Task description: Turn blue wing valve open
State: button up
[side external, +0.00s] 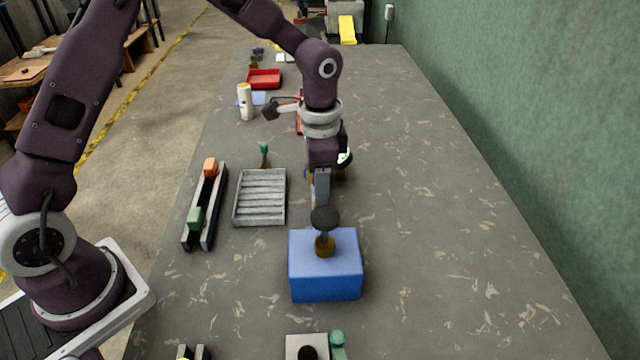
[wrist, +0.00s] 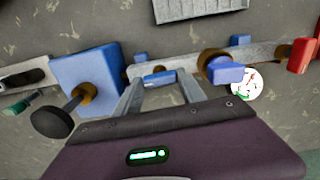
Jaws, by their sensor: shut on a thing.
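A grey pipe piece (wrist: 180,66) lies across the middle of the wrist view. A small blue wing handle (wrist: 158,78) shows on it between my fingertips. My gripper (wrist: 160,82) is shut on this handle, one finger on each side. My fingers hide part of the handle's ends and base. In the side view my gripper (side external: 320,195) points down behind the blue box, and the arm hides most of the pipe and the handle. A second blue handle on a brown collar (wrist: 222,70) sits to the right, apart from my fingers.
A blue box with a black knob (side external: 325,280) stands close in front of my gripper. A white round gauge (wrist: 247,83) and a red block (wrist: 304,55) are to the right. A grey ribbed tray (side external: 260,198) lies left. The tabletop at right is clear.

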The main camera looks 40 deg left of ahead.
jog(key=shift+m, duration=0.4)
jog(key=o, duration=1.4)
jog(key=shift+c, duration=0.2)
notch_tip(320, 180, up, 7)
jog(key=shift+r, duration=0.1)
jog(key=s+a+r+n+t, duration=0.3)
jog(key=s+a+r+n, duration=0.1)
jog(key=s+r, duration=0.8)
jog(key=s+n+t, duration=0.1)
jog(key=s+n, duration=0.1)
jog(key=s, duration=0.5)
jog(key=s+a+f+n+t, duration=0.1)
jog(key=s+n, duration=0.2)
jog(key=s, duration=0.3)
jog(key=shift+s+a+t, duration=0.3)
jog(key=shift+s, duration=0.05)
